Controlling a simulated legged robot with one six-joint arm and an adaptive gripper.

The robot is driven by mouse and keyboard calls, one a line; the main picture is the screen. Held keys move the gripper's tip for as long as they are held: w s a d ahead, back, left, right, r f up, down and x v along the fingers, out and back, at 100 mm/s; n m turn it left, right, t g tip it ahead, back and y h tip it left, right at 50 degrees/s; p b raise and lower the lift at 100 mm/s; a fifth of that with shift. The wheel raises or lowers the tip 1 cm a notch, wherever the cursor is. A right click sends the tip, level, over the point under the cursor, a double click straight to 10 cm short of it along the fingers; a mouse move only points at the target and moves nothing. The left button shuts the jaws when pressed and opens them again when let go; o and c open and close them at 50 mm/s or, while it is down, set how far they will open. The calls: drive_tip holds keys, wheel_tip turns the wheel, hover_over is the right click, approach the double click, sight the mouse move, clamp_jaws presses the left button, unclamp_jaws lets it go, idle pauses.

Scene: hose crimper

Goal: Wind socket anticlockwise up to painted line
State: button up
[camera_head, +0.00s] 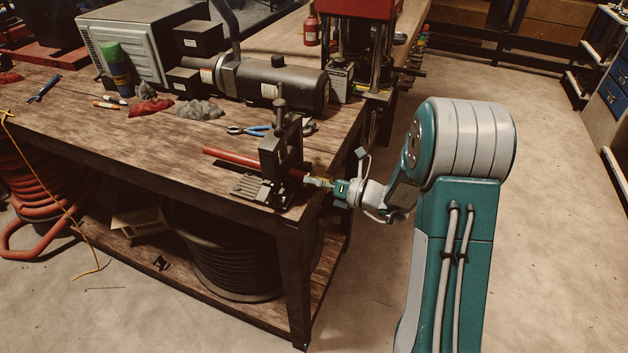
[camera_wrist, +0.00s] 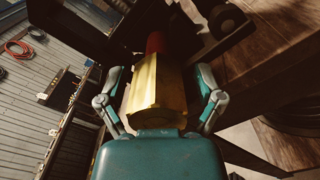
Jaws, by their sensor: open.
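The brass socket (camera_wrist: 157,92) fills the middle of the wrist view, with flat faces and its near end close to my palm. The red hose (camera_wrist: 155,43) shows beyond it; in the head view the hose (camera_head: 232,158) lies through a dark clamp (camera_head: 272,165) at the bench corner. My gripper (camera_wrist: 160,82) is open, one finger on each side of the socket, with visible gaps. In the head view my gripper (camera_head: 320,182) is at the clamp's right side, and the socket is small there. I cannot make out the painted line in either view.
The wooden bench (camera_head: 150,150) holds blue-handled pliers (camera_head: 250,130), a black cylindrical machine (camera_head: 280,85), a grey box (camera_head: 130,45), a green-capped can (camera_head: 115,65) and rags (camera_head: 200,109). A red press (camera_head: 358,10) stands behind. The floor right of the bench is clear around my arm.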

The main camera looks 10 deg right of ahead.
drive_tip(key=c, duration=1.1)
drive_tip(key=shift+c, duration=0.2)
drive_tip(key=n, duration=0.6)
drive_tip(key=shift+f+n, duration=0.1)
drive_tip(key=shift+n, duration=0.2)
drive_tip(key=n, duration=1.3)
drive_tip(key=shift+n, duration=0.3)
drive_tip(key=n, duration=0.6)
drive_tip(key=shift+f, duration=0.1)
drive_tip(key=shift+n, duration=0.3)
